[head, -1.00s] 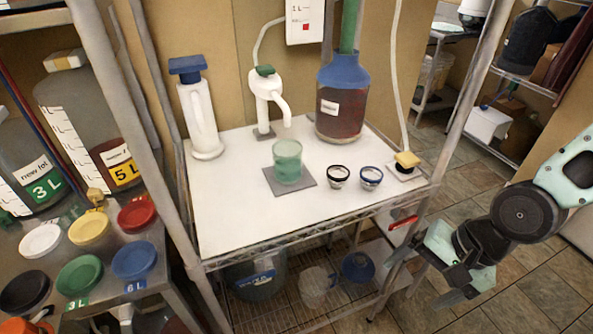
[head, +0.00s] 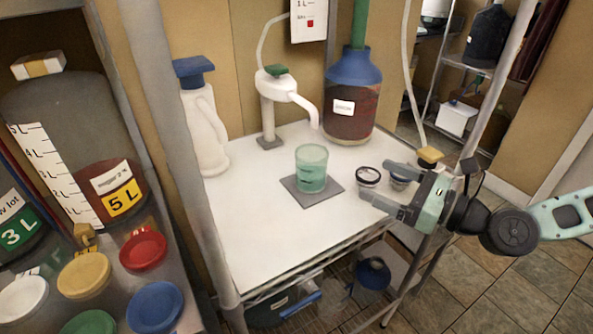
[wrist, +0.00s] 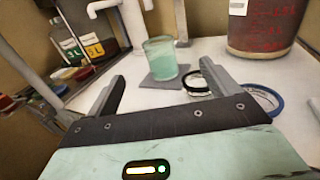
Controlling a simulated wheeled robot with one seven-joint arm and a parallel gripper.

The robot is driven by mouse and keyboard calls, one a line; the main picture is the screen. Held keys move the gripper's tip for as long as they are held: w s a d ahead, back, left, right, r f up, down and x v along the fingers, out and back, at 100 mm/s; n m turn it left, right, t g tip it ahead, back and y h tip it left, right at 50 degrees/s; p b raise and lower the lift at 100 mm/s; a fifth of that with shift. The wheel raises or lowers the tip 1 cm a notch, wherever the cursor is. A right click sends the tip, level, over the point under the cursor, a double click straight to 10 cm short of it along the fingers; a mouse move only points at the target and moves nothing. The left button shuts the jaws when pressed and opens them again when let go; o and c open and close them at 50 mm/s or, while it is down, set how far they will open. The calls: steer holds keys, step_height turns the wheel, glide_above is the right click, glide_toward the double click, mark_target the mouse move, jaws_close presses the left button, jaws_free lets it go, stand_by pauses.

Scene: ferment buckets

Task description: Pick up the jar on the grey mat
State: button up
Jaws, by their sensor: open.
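The jar (head: 311,170) is a clear greenish glass with green contents. It stands upright on the grey mat (head: 330,189) on the white shelf top. In the wrist view the jar (wrist: 161,60) stands on the mat (wrist: 165,83) ahead of my fingers, a little left of the right one. My gripper (head: 370,206) is open and empty, to the right of the jar and nearer the front edge, with its fingers pointing left. The wrist view shows both fingers (wrist: 166,85) spread wide, with nothing between them.
A small dark-rimmed cup (head: 368,176) stands right of the mat, and a blue-rimmed one (head: 401,178) is partly hidden by my gripper. A white spout (head: 290,90) stands behind the jar. A large blue-topped bottle (head: 352,95) stands behind right. A shelf post (head: 190,170) stands at left.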

mark_target(327, 158)
steer(key=p+x, duration=0.2)
steer(key=x, duration=0.8)
steer(key=shift+w+a, duration=0.2)
steer(key=shift+a, duration=0.2)
steer(key=shift+p+x, duration=1.1)
steer(key=shift+x, duration=1.65)
steer(key=shift+s+a+f, duration=0.1)
steer(key=shift+s+f, duration=0.05)
steer(key=shift+s, duration=0.05)
steer(key=c, duration=1.4)
steer(key=shift+o, duration=0.2)
